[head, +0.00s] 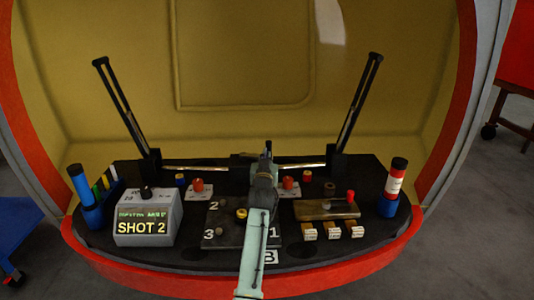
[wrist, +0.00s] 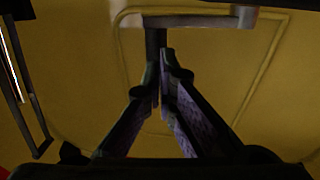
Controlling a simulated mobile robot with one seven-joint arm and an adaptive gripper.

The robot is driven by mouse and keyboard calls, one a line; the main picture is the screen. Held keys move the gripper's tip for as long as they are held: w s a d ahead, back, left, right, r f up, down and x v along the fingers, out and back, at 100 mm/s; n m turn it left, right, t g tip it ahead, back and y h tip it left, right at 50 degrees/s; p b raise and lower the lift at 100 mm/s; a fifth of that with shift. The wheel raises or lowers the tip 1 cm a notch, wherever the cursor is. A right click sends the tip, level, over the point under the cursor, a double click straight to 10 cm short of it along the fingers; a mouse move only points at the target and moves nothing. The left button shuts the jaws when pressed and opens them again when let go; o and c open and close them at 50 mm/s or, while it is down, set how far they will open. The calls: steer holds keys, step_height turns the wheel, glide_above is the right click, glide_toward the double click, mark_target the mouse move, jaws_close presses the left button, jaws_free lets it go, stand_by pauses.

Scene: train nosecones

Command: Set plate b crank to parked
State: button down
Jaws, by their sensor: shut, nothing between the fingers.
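A dark plate (head: 229,240) marked 1, 2, 3 and B lies at the front middle of the black console in the head view. A small yellow-ringed knob (head: 241,213) shows on it beside my arm and may be part of the crank. My arm covers part of the plate, so I cannot tell the crank's full shape or setting. My gripper (head: 267,146) is above the back middle of the console, apart from the plate. In the wrist view its fingers (wrist: 160,85) are shut and empty, with the yellow panel behind.
Two tall black levers (head: 120,105) (head: 359,102) rise at the left and right. A grey box (head: 148,218) reading "SHOT 2" stands at the left. Several switches (head: 332,231) sit front right. Blue-based cylinders (head: 86,196) (head: 394,186) stand at both ends.

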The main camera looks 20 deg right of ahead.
mark_target(271, 150)
steer(key=shift+x, duration=0.85)
steer(key=w+d+b, duration=0.1)
steer(key=b, duration=0.1)
steer(key=shift+w+d+b, duration=0.25)
steer(key=shift+d+b, duration=0.15)
steer(key=shift+w+d, duration=0.15)
steer(key=shift+w, duration=0.1)
steer(key=shift+w+d+f, duration=0.1)
steer(key=shift+w+d, duration=0.1)
steer(key=shift+s, duration=0.1)
